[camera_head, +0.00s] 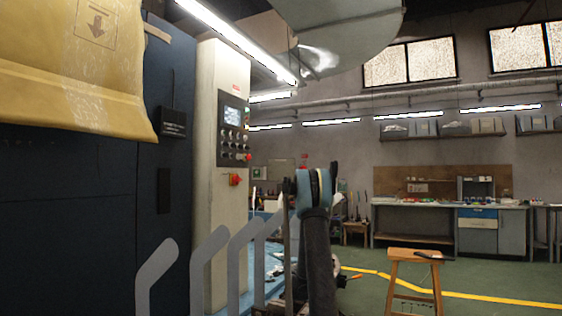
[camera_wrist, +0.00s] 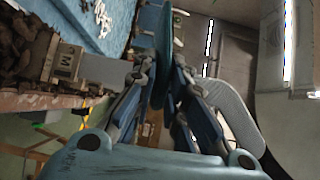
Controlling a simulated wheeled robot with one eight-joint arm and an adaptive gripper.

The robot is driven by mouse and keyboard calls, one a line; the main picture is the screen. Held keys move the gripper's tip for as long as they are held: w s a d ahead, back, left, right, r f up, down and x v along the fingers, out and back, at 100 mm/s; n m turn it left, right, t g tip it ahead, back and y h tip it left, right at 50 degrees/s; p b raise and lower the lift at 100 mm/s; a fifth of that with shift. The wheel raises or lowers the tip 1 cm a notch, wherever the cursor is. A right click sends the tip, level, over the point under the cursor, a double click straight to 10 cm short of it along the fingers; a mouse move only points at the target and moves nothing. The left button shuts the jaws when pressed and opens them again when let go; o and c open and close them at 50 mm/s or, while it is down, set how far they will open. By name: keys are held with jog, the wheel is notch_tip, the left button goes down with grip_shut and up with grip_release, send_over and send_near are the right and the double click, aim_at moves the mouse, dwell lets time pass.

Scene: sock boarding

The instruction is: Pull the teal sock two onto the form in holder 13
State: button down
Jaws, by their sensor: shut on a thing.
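My gripper (camera_wrist: 164,78) is shut on the teal sock (camera_wrist: 165,42), a narrow teal strip between its dark fingers in the wrist view. In the head view my gripper (camera_head: 311,180) is small, right of the row of forms, and the sock cannot be told apart from its blue body. Several flat grey forms (camera_head: 208,262) stand upright in a row at lower left, their tops bent to the right. A pale grey form (camera_wrist: 230,108) shows behind the right finger in the wrist view. No holder number is readable, so I cannot tell which form is in holder 13.
A dark blue cabinet (camera_head: 90,205) and a pale control column (camera_head: 209,160) stand behind the forms. A yellow sack (camera_head: 85,75) hangs at upper left. A wooden stool (camera_head: 412,272) stands at right on open green floor. A block marked M (camera_wrist: 68,62) is left in the wrist view.

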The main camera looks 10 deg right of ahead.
jog(key=w+a+r+g+y, duration=0.3)
jog(key=w+a+r+g, duration=0.1)
jog(key=w+r, duration=0.6)
notch_tip(320, 180, up, 13)
jog(key=s+g, duration=0.1)
jog(key=g, duration=0.4)
jog(key=s+a+r+m+g+y, duration=0.1)
jog(key=s+r+m+g, duration=0.4)
jog(key=s+r, duration=2.3)
jog(key=shift+s+a+r+m, duration=0.15)
jog(key=shift+s+a+m, duration=0.35)
jog(key=shift+s+m, duration=0.7)
jog(key=shift+w, duration=0.15)
